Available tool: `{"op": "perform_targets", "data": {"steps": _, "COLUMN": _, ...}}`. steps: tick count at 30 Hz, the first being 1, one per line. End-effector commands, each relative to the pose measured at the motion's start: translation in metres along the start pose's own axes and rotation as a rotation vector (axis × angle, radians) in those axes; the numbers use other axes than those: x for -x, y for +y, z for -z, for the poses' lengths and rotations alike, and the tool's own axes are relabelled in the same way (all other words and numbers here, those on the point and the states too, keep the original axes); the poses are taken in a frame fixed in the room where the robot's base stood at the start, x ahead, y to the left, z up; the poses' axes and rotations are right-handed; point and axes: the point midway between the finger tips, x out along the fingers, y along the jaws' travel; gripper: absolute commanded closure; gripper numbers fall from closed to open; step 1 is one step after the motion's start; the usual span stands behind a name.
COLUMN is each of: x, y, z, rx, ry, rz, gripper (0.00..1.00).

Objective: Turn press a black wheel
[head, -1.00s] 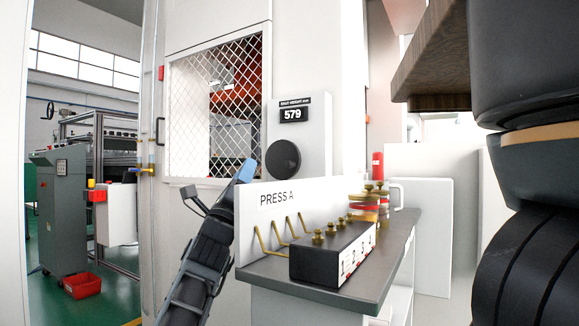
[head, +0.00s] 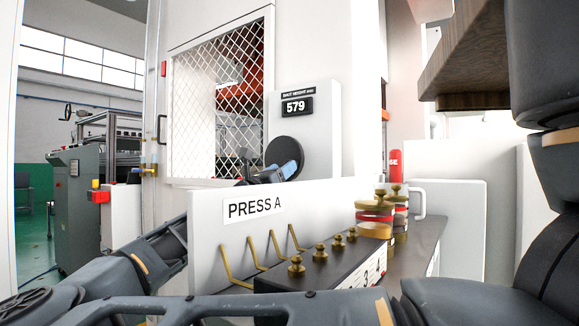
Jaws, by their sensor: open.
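Press A's black wheel (head: 284,149) is a round black disc on the white press front, below a shut height display (head: 297,106) reading 579. My gripper (head: 290,168) is at the wheel's lower edge in the picture, its blue-tipped end overlapping the disc. Its fingers are small and partly hidden behind the white "PRESS A" panel (head: 210,215). It looks open, with nothing seen between its fingers. I cannot tell whether it touches the wheel.
A mesh window (head: 215,95) is left of the wheel. A wooden shelf (head: 470,60) overhangs at upper right.

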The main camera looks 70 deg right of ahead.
Motion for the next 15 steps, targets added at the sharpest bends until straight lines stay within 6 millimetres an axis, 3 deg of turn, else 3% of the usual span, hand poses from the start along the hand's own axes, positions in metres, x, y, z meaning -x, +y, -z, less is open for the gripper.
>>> {"op": "perform_targets", "data": {"steps": 6, "x": -0.031, "y": -0.001, "z": 0.001, "rx": 0.001, "ry": 0.0, "rz": 0.001, "gripper": 0.5}}
{"op": "perform_targets", "data": {"steps": 15, "x": -0.042, "y": 0.0, "z": 0.0, "rx": 0.001, "ry": -0.001, "rz": 0.0, "gripper": 0.5}}
